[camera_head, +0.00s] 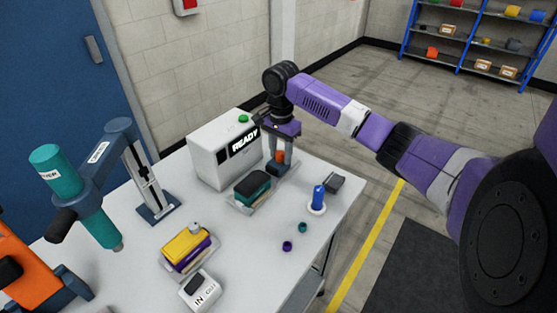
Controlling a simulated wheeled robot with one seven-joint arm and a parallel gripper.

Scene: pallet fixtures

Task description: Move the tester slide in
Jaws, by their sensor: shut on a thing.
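The tester (218,153) is a white box with a dark READY display and a green button on top, standing at the back of the table. Its slide (243,208) is a grey plate low in front of it, bearing a dark teal and black block (253,187). An orange-red handle (281,157) stands at the slide's right end. My gripper (281,150) points down from above and is shut on this handle. The fingers partly cover the handle, and the slide's far part is hidden behind the block.
A blue peg on a white base (318,200) and a dark grey block (334,182) stand to the right. The table's front middle is mostly clear.

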